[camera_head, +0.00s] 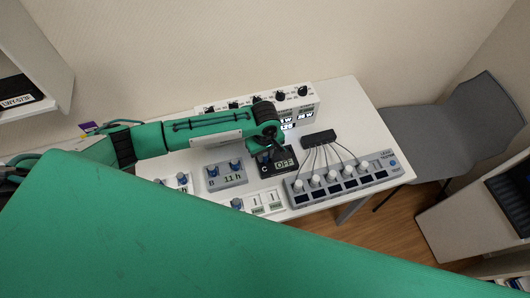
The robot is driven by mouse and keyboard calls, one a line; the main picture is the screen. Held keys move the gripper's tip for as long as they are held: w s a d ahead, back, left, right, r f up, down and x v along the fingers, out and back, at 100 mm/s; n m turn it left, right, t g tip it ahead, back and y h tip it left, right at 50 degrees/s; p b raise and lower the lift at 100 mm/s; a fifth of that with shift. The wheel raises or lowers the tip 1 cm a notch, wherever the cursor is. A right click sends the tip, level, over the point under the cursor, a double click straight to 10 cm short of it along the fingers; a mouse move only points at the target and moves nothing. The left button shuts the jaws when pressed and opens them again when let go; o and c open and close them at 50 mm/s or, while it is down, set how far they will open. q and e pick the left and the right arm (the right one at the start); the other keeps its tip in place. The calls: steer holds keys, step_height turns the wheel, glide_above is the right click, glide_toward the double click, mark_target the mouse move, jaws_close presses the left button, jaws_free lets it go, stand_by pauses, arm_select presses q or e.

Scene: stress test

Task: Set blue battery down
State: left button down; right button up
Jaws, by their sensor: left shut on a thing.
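My left gripper (266,152) reaches in from the left and points down over the black unit marked C (279,163), whose display reads OFF. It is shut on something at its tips. The held thing is mostly hidden and too small to make out; a little blue shows there. I cannot tell whether it touches unit C. Left of it, a grey unit marked B (227,180) reads 11 h and carries small blue-topped parts. Another such unit (180,182) is partly hidden at the left. My right gripper is not in view.
A white unit with black knobs (300,102) stands at the back of the white table (365,120). A grey chair (440,115) stands right. My green arm link covers the foreground.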

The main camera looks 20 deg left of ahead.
arm_select(q)
steer(key=c, duration=1.2)
jaws_free()
steer(key=shift+c, duration=0.2)
step_height(320, 180, up, 12)
steer(key=b, duration=0.2)
steer(key=shift+r+b, duration=0.15)
steer(key=shift+b, duration=0.25)
steer(key=shift+s, duration=0.1)
